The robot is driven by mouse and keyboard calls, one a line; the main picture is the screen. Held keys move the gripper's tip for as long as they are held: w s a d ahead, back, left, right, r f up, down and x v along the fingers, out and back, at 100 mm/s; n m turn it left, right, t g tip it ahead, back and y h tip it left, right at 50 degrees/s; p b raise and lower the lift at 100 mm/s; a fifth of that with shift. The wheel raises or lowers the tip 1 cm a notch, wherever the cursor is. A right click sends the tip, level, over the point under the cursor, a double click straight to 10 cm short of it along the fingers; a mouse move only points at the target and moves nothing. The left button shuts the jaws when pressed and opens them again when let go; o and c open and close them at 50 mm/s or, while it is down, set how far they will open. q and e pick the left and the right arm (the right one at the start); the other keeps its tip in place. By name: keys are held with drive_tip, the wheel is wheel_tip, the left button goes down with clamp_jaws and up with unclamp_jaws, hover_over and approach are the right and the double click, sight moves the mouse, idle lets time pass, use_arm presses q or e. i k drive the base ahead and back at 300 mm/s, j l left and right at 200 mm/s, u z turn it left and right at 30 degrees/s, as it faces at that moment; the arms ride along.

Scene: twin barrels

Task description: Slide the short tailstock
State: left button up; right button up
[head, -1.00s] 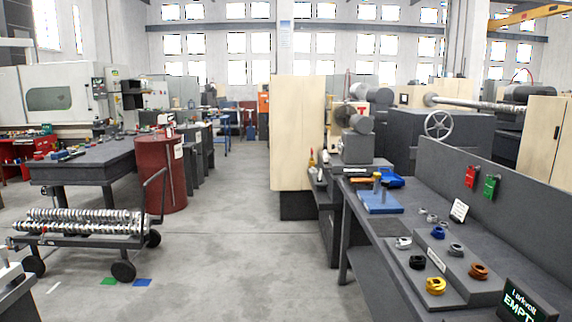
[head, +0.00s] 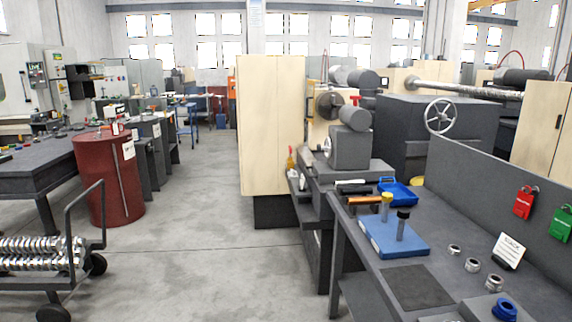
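A grey block with a rounded cylinder on top, which looks like the tailstock (head: 350,148), stands on a dark machine bed (head: 372,171) right of centre in the head view. A round dark disc (head: 328,106) shows just behind it at upper left. I cannot tell whether the tailstock touches anything behind it. Neither of my grippers is in view.
A tall beige panel (head: 270,130) stands left of the machine. A workbench (head: 425,288) at right holds a blue plate with two pegs (head: 393,238), a blue tray (head: 398,192) and metal rings. A red barrel (head: 100,185) and cart (head: 60,280) stand left. The middle floor is clear.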

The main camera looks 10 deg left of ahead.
sight(349, 158)
drive_tip(key=i+j, duration=0.15)
drive_tip(key=i, duration=0.35)
drive_tip(key=i+j, duration=0.15)
drive_tip(key=i, duration=0.4)
drive_tip(key=i+j, duration=0.15)
drive_tip(key=i, duration=0.35)
drive_tip(key=i+j+z, duration=0.1)
drive_tip(key=i+j, duration=0.15)
